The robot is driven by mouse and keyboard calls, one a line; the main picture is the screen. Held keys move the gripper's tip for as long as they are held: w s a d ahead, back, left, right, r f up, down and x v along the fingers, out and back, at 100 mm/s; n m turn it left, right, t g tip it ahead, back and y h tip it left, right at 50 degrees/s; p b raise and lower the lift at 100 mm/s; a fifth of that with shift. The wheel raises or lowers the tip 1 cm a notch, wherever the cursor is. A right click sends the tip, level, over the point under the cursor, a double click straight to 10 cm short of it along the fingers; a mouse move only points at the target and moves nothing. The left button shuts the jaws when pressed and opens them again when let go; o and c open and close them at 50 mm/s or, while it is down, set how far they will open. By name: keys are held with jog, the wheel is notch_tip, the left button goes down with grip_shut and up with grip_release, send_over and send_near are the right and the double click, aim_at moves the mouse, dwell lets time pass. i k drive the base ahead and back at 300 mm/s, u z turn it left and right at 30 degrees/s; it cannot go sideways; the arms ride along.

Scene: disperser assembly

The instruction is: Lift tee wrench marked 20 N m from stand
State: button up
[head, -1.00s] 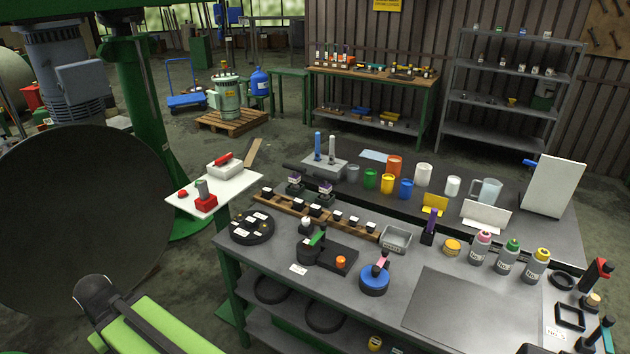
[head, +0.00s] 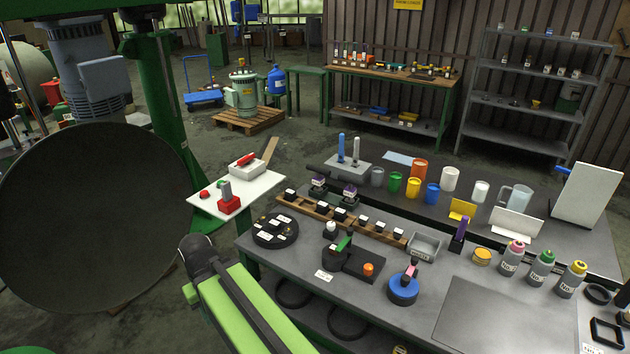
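No tee wrench can be told for sure in the head view, and no 20 N m mark is readable. Two upright tools, one blue (head: 341,149) and one pale grey (head: 357,150), stand in a grey block (head: 347,167) at the back left of the bench; their type is unclear. A purple upright piece (head: 460,234) stands in a dark holder mid-bench. My green arm enters at the bottom, left of the bench front. My gripper is not visible.
The grey bench (head: 400,338) holds a round black rack (head: 275,229), a wooden rail (head: 329,221), a blue round base (head: 403,290), cups and bottles. A white side table (head: 260,190) stands left. A flat mat (head: 495,318) at front right is bare.

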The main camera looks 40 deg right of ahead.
aim_at(318, 180)
jog(key=i, duration=1.55)
